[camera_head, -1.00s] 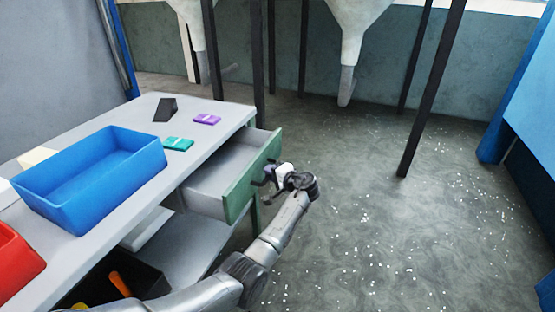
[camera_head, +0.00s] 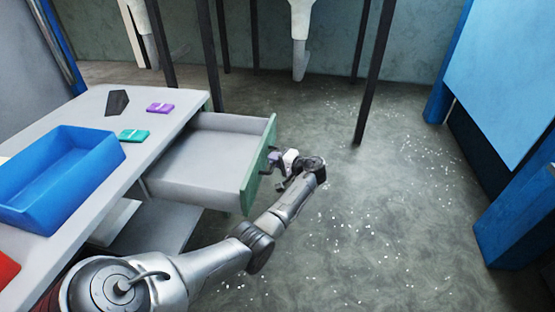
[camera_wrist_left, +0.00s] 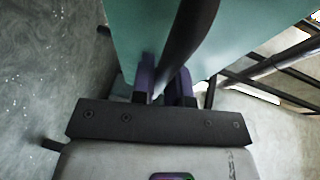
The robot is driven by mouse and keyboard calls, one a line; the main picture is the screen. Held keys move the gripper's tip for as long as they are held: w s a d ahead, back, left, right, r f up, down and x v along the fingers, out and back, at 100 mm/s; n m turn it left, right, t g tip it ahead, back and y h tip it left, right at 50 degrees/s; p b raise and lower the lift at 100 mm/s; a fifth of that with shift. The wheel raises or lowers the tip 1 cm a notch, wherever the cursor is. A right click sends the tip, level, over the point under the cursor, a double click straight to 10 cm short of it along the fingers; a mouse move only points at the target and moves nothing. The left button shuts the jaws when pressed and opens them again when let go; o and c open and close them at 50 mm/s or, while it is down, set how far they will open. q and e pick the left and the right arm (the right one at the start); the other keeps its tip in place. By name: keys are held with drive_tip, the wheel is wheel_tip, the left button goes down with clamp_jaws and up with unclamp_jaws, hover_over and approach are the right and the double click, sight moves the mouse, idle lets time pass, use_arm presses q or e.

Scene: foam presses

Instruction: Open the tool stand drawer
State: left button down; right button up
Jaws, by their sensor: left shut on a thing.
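The tool stand (camera_head: 150,167) is a grey bench at the left of the head view. Its drawer (camera_head: 205,160) stands pulled well out, and its grey inside looks empty. The drawer has a green front (camera_head: 258,168), which also shows in the left wrist view (camera_wrist_left: 125,25). My left gripper (camera_head: 272,160) is at the outer side of this front. It is shut on the dark drawer handle (camera_wrist_left: 190,40), which passes between its fingers in the left wrist view. My right gripper is not in view.
A dark post (camera_head: 375,75) stands beyond. The speckled floor right of the drawer is open.

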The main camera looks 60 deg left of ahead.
use_arm(q)
drive_tip(key=c, duration=1.1)
unclamp_jaws()
drive_tip(key=shift+c, duration=0.2)
drive_tip(key=shift+w+d+r, duration=0.1)
drive_tip(key=shift+d, duration=0.1)
drive_tip(key=p+v, duration=0.2)
drive_tip(key=v, duration=1.1)
drive_tip(key=shift+p, duration=0.35)
drive_tip(key=shift+w+d, duration=0.1)
